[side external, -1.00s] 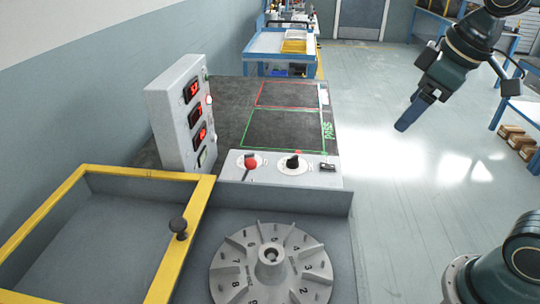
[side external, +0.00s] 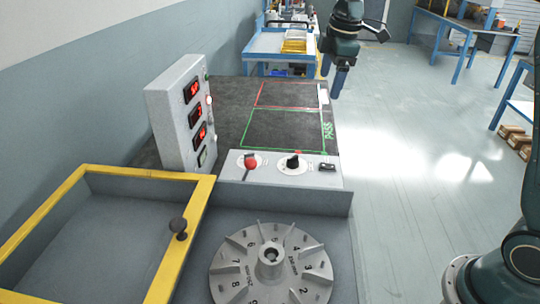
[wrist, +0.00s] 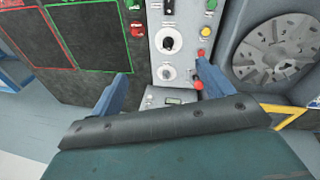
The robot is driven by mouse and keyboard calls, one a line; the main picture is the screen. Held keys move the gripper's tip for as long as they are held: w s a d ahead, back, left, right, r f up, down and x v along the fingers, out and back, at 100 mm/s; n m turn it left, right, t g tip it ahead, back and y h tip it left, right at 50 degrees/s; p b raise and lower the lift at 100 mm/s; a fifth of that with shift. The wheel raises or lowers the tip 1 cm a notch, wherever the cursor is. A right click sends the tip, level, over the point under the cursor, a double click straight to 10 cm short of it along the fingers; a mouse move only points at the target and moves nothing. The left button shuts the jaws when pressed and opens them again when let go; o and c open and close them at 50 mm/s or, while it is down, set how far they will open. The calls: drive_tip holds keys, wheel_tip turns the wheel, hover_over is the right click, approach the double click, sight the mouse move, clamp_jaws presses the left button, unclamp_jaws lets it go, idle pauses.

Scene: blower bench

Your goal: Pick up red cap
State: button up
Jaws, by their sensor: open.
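A red round knob (side external: 250,162) sits on the sloped grey control panel in the side view, on a white disc with a dark lever. I cannot tell whether it is the red cap; no other clear loose red cap shows. My gripper (side external: 335,82) hangs by the far right corner of the bench, fingers down, apart from the panel. In the wrist view my gripper (wrist: 163,72) is open with nothing between its fingers.
A black knob (side external: 293,161) stands right of the red one. An upright display box (side external: 180,120) rises at left. A finned wheel (side external: 270,268) and a yellow-framed lid (side external: 208,192) lie in front. The mat with red and green outlined areas (side external: 285,130) is bare.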

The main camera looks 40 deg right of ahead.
drive_tip(key=w+d+f+n+g, duration=0.1)
drive_tip(key=w+d+f+n, duration=0.2)
drive_tip(key=w+f, duration=0.45)
drive_tip(key=n+g, duration=0.1)
drive_tip(key=n, duration=0.4)
hover_over(299, 152)
wheel_tip(299, 152, down, 11)
drive_tip(key=shift+f, duration=0.1)
wheel_tip(299, 152, down, 8)
drive_tip(key=shift+f, duration=0.25)
drive_tip(key=shift+w+a+f, duration=0.1)
drive_tip(key=shift+f, duration=1.2)
drive_tip(key=shift+w+f, duration=0.1)
drive_tip(key=shift+f, duration=1.2)
